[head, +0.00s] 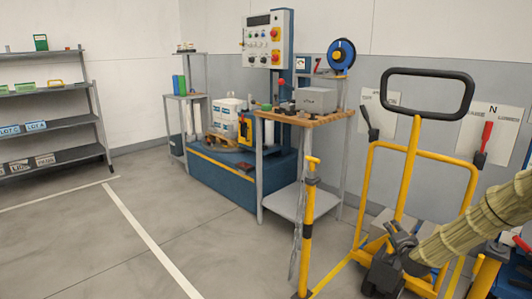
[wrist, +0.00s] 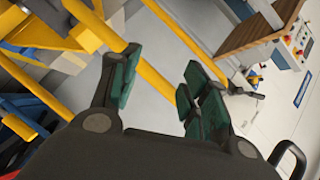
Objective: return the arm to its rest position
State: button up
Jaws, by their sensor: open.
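My gripper (head: 385,264) is at the lower right of the head view, at the end of my arm, which comes in from the right edge in a tan ribbed sleeve. It hangs in front of the lower part of a yellow trolley (head: 361,200) with a black loop handle (head: 428,73). In the wrist view the two green-padded fingers of my gripper (wrist: 160,88) stand apart with nothing between them. Grey floor and a yellow tube show beyond the fingers. Whether the gripper touches the trolley I cannot tell.
A yellow post (head: 308,235) stands left of the trolley. Behind it are a wooden-topped table (head: 305,118) and a blue machine base (head: 225,182) with a control panel (head: 267,40). Shelves (head: 50,125) stand far left. The floor at left is clear.

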jog(key=s+a+f+n+g+y, duration=0.3)
jog(key=s+a+f+n+g, duration=0.35)
jog(key=s+a+f, duration=1.3)
jog(key=s+a+f+n+g, duration=0.2)
jog(key=s+f, duration=0.1)
jog(key=s, duration=0.7)
jog(key=s+a+f+n+g, duration=0.2)
jog(key=s+f, duration=0.1)
jog(key=s, duration=0.8)
jog(key=s+a+f+n+g, duration=0.2)
jog(key=s+f, duration=0.1)
jog(key=s, duration=0.7)
jog(key=s+n+g, duration=0.2)
jog(key=s+g, duration=0.1)
jog(key=s, duration=0.9)
notch_tip(320, 180, up, 29)
jog(key=p, duration=2.8)
jog(key=shift+w+a+f, duration=0.15)
jog(key=shift+w+a, duration=0.1)
jog(key=shift+t, duration=0.25)
jog(key=shift+c, duration=0.3)
